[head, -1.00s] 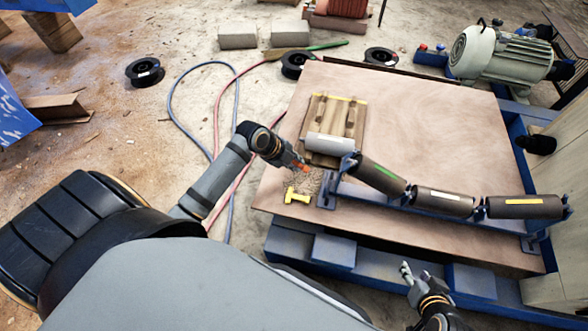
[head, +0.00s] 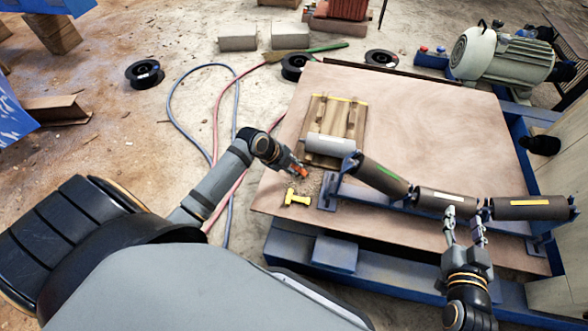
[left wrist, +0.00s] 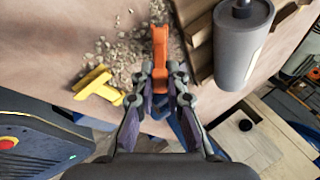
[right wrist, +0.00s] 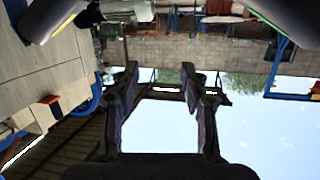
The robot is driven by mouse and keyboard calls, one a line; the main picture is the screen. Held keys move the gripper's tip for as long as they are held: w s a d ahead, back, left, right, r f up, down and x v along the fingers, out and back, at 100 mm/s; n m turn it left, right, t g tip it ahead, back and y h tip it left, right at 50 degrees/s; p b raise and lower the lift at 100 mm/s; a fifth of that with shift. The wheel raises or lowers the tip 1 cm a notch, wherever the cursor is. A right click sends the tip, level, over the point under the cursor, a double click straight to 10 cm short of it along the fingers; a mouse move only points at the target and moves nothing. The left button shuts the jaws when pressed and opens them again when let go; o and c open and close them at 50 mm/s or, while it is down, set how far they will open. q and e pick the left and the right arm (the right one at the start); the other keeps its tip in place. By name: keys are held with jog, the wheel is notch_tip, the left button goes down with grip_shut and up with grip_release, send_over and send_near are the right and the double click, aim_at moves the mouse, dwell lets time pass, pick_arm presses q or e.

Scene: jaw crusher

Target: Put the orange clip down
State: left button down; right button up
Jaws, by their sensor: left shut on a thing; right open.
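The orange clip (left wrist: 160,48) is between the fingers of my left gripper (left wrist: 160,80), which is shut on it. In the head view the clip (head: 301,172) shows as a small orange piece at the tip of my left gripper (head: 296,169). It is over the wooden board's left part, near a patch of chips; I cannot tell whether it touches the board. My right gripper (head: 465,228) is open and empty, in front of the roller frame, its fingers near the middle and right rollers. In the right wrist view its open fingers (right wrist: 160,78) have nothing between them.
A yellow scraper (head: 297,197) lies on the board (head: 440,110) by the chips (left wrist: 120,52). A grey roller (head: 330,145) rests on a wooden cradle (head: 343,115). Dark rollers (head: 383,175) sit on a blue frame (head: 400,204). The board's far middle is clear.

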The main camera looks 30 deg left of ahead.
pick_arm(q)
jog(key=shift+f, duration=0.55)
pick_arm(e)
jog(key=r+t, duration=0.1)
jog(key=r, duration=0.1)
jog(key=w+r, duration=0.1)
jog(key=shift+r+t, duration=0.35)
jog(key=shift+t, duration=0.05)
pick_arm(q)
jog(key=c, duration=1.4)
grip_release()
jog(key=shift+o, duration=0.2)
pick_arm(e)
jog(key=shift+r, duration=0.1)
pick_arm(q)
jog(key=shift+r, duration=0.1)
